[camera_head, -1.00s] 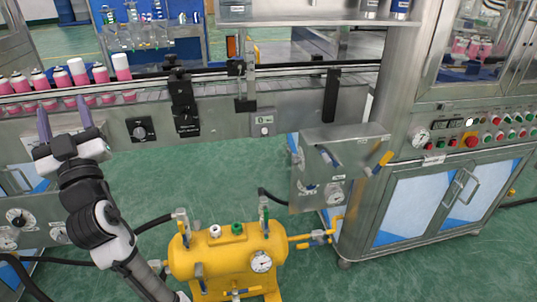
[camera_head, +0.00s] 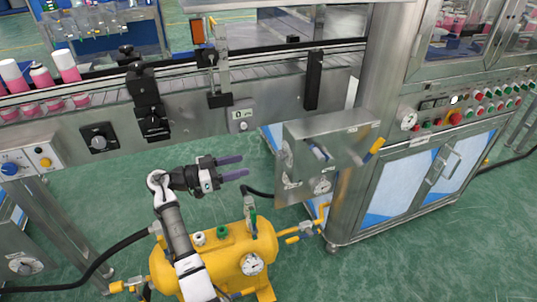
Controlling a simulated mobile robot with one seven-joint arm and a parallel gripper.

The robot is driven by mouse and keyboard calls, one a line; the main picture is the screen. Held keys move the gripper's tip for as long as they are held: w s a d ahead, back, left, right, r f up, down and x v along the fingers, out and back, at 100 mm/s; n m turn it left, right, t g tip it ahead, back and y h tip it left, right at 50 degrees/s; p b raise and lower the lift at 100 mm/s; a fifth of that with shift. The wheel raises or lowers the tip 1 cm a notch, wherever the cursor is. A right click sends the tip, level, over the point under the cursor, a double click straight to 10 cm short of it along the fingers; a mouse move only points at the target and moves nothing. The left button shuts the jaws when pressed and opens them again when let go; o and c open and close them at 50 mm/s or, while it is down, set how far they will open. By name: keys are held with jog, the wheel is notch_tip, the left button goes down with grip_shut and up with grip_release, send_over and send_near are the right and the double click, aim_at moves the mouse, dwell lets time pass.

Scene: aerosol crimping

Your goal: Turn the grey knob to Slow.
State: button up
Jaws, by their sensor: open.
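A small grey switch box (camera_head: 241,115) is mounted on the conveyor's front side panel, right of the black brackets. It carries a small grey knob (camera_head: 243,126); its lettering and pointer position are too small to read. My gripper (camera_head: 239,167) is open and empty, its two purple-grey fingers pointing right. In the picture it is below the grey box and clearly apart from it.
A yellow tank (camera_head: 225,262) with valves and a gauge stands below my arm. A steel box (camera_head: 325,140) with gauge and levers is right of my gripper. A steel cabinet (camera_head: 400,185) stands further right. Pink cans (camera_head: 67,68) stand on the conveyor at left.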

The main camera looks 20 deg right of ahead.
aim_at(278, 156)
jog(key=d, duration=0.3)
jog(key=d+p, duration=0.1)
jog(key=d, duration=0.3)
jog(key=d+p, duration=0.1)
jog(key=d, duration=0.3)
jog(key=shift+w+d, duration=0.1)
jog(key=shift+w, duration=0.15)
jog(key=shift+c, duration=0.4)
jog(key=c, duration=0.9)
